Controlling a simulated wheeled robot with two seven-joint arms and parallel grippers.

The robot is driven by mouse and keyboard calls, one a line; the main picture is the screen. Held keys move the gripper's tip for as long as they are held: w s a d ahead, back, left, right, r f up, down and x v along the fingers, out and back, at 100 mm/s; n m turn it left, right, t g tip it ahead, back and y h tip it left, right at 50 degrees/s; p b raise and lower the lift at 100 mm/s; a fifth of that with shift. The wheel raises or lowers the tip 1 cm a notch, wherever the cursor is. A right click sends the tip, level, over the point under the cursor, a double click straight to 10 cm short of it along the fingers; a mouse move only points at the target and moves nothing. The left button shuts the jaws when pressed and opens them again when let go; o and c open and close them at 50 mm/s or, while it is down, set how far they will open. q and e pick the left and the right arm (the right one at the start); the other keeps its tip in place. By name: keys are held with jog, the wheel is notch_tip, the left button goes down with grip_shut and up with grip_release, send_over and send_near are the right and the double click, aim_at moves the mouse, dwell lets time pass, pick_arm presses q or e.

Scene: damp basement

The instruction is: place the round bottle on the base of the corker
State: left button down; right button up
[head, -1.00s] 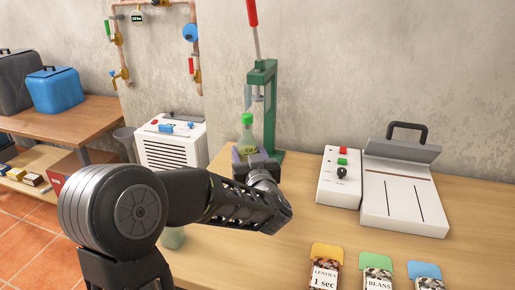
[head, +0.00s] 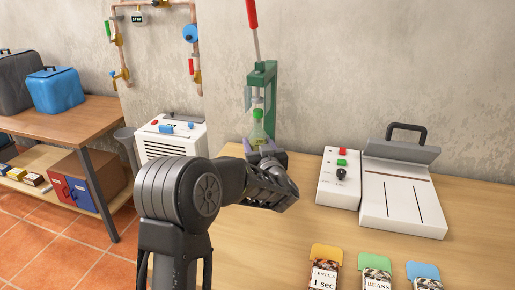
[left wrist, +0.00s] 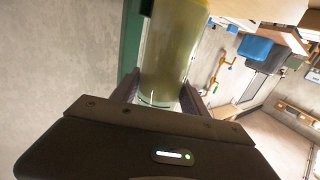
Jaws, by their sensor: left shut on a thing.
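The round bottle (head: 257,131), pale with a green cap, stands upright at the corker in the head view. The corker (head: 268,82) is a green frame with a red-handled lever, standing against the wall. My left gripper (head: 264,150) is shut on the bottle's lower part. The left wrist view shows the greenish bottle (left wrist: 170,55) between the two fingers, with a green strip of the corker (left wrist: 131,45) beside it. The corker's base is hidden behind my gripper and arm, so I cannot tell whether the bottle touches it. My right gripper is out of view.
A white control box (head: 338,178) and a white sealer (head: 404,190) with a black handle stand right of the corker. Several labelled packets, including a lentils packet (head: 324,268), lie at the front edge. A white dehumidifier (head: 172,140) stands left, behind my arm.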

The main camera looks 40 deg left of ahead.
pick_arm(q)
jog(key=shift+f, duration=0.6)
jog(key=shift+f, duration=0.2)
jog(key=c, duration=0.6)
grip_release()
jog(key=shift+r, duration=0.2)
jog(key=v, duration=1.2)
jog(key=shift+f+b, duration=0.1)
jog(key=shift+b, duration=0.3)
